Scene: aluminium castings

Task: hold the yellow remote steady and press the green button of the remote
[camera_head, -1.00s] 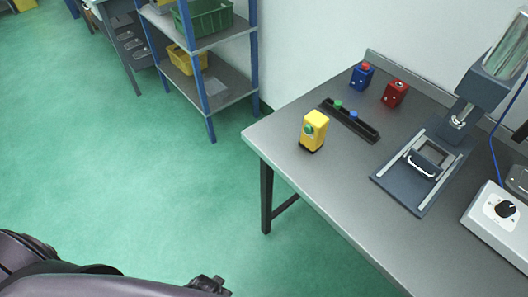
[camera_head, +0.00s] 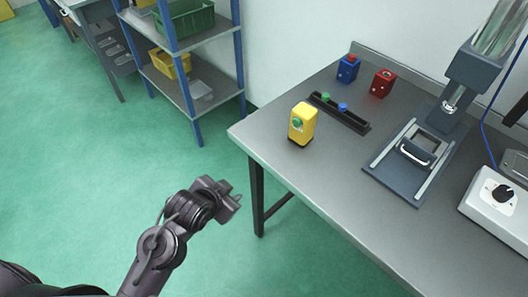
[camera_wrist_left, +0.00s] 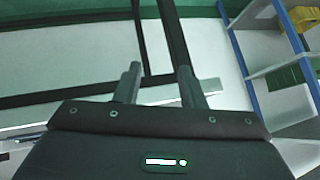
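The yellow remote (camera_head: 302,124) stands upright near the left front corner of the table, with its round green button (camera_head: 297,121) on the side facing me. My left gripper (camera_head: 236,202) is in the air in front of the table's left end, apart from the remote and to its lower left in the head view. In the left wrist view, the two fingers of my left gripper (camera_wrist_left: 158,84) are spread with nothing held between them. The remote is not visible in that view. My right gripper is not in view.
A blue-posted shelf (camera_head: 194,70) stands left.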

